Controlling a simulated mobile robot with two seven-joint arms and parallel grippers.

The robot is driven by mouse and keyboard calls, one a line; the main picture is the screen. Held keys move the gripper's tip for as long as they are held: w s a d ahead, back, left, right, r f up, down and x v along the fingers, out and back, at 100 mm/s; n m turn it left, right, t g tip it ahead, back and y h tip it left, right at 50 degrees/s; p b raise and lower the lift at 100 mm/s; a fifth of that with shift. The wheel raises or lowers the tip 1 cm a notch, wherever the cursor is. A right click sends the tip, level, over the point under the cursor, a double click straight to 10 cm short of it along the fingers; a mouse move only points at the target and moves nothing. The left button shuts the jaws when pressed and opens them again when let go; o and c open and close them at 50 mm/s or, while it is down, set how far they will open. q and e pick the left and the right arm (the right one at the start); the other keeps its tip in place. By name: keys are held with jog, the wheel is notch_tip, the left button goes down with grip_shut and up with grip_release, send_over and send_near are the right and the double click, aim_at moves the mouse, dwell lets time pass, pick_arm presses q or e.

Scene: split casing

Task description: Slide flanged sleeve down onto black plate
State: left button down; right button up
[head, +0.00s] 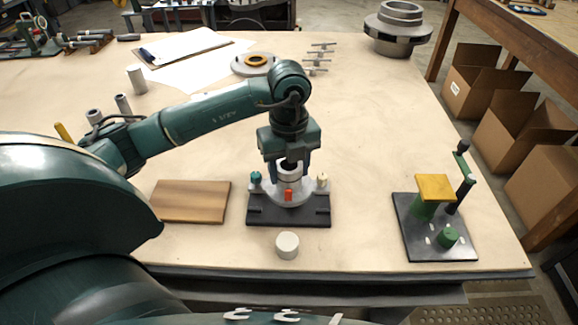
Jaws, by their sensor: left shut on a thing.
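My left gripper (289,168) points down over the black plate (262,216) and is shut on the upper part of the pale flanged sleeve (288,180). The sleeve is upright and its wide lower part is over the middle of the plate. I cannot tell whether it is fully down on the plate. A teal-topped post (255,177) stands at its left, a cream-topped post (321,179) at its right and an orange-red piece (288,195) at its front. My right gripper is not in view.
A wooden board (190,201) lies left of the plate and a white cylinder (287,245) stands in front. A dark fixture with a yellow top (434,187) stands at the right. A clipboard (185,46), a flat ring part (254,63) and a grey stepped part (398,28) are farther back.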

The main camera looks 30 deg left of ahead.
pick_arm(q)
jog(key=shift+f, duration=0.1)
dwell(0.6)
jog(key=shift+f+b, duration=0.3)
jog(key=shift+b, duration=0.1)
jog(key=shift+f+b, duration=0.35)
jog(key=shift+f, duration=0.15)
jog(key=shift+f+b, duration=0.45)
jog(key=shift+f, duration=0.1)
jog(key=shift+f, duration=0.15)
dwell(0.4)
